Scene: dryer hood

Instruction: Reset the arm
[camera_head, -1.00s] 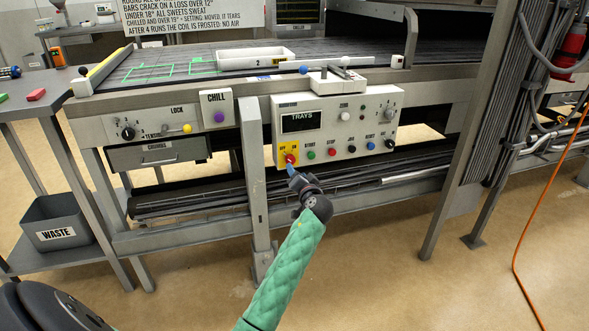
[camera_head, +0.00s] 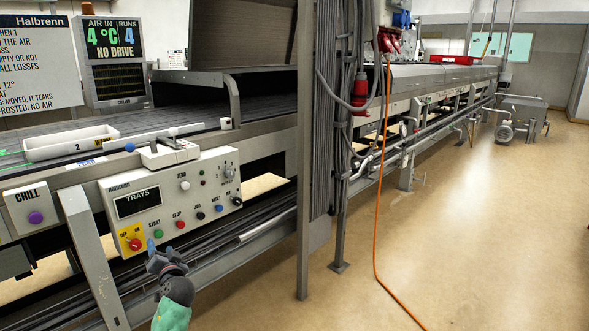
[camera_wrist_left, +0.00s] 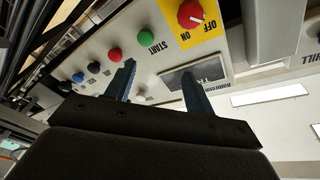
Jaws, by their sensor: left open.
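My left gripper (camera_head: 153,250) is in front of the lower left of the trays control panel (camera_head: 172,212), near the red OFF/ON knob (camera_head: 135,244) on its yellow plate and the green START button (camera_head: 158,234). In the left wrist view its two blue fingers (camera_wrist_left: 158,85) stand apart with nothing between them. The red knob (camera_wrist_left: 190,14) and green button (camera_wrist_left: 146,38) are beyond the fingertips there. In the head view I cannot tell the gap between the fingers and the panel. My right gripper is not in view.
A grey upright post with cables (camera_head: 318,130) stands right of the panel. An orange cable (camera_head: 380,215) hangs to the floor. A screen (camera_head: 114,50) reads NO DRIVE.

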